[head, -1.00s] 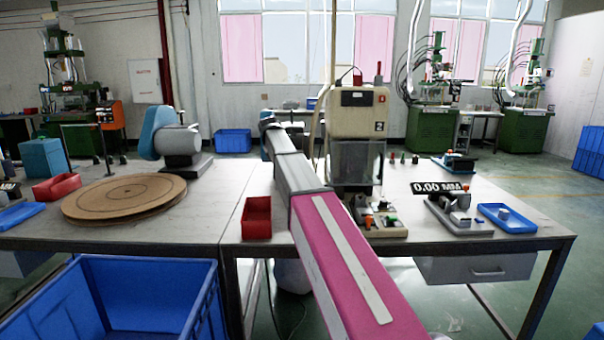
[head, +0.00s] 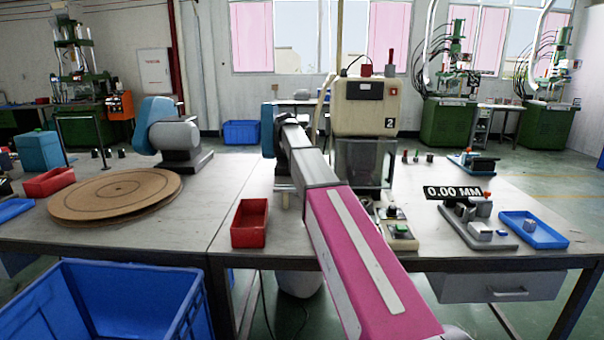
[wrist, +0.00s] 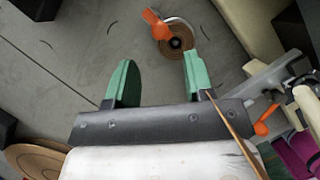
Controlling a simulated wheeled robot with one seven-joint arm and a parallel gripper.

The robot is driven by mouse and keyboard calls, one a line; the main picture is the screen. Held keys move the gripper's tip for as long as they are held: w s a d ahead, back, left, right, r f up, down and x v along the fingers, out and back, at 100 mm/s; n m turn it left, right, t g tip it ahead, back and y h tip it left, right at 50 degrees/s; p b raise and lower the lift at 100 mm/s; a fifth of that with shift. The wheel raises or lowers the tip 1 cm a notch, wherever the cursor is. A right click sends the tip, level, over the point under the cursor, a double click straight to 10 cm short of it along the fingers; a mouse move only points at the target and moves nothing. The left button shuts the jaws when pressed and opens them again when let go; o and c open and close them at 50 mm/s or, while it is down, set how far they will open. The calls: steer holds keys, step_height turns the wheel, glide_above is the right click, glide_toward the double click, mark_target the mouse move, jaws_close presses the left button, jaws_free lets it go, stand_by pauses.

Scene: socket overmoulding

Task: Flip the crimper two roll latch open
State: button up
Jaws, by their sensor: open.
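Crimper two, a beige machine (head: 366,117) marked 2, stands on the right table in the head view, behind my arm. The wrist view shows an orange lever (wrist: 155,24) beside a round brown reel with a metal rim (wrist: 177,38), beyond my fingertips. A second orange lever (wrist: 264,121) sits on a grey bracket, to the right of my fingers. I cannot tell for certain which lever is the roll latch. My gripper (wrist: 158,75) has its two green fingers wide apart with nothing between them. Its fingers cannot be made out in the head view.
A red bin (head: 250,224) stands on the table left of my arm. A small fixture with buttons (head: 398,232) sits in front of the crimper. A gauge (head: 474,222) and a blue tray (head: 533,230) lie to the right. A round brown board (head: 115,195) lies on the left table.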

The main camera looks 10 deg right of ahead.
steer(key=x, duration=0.8)
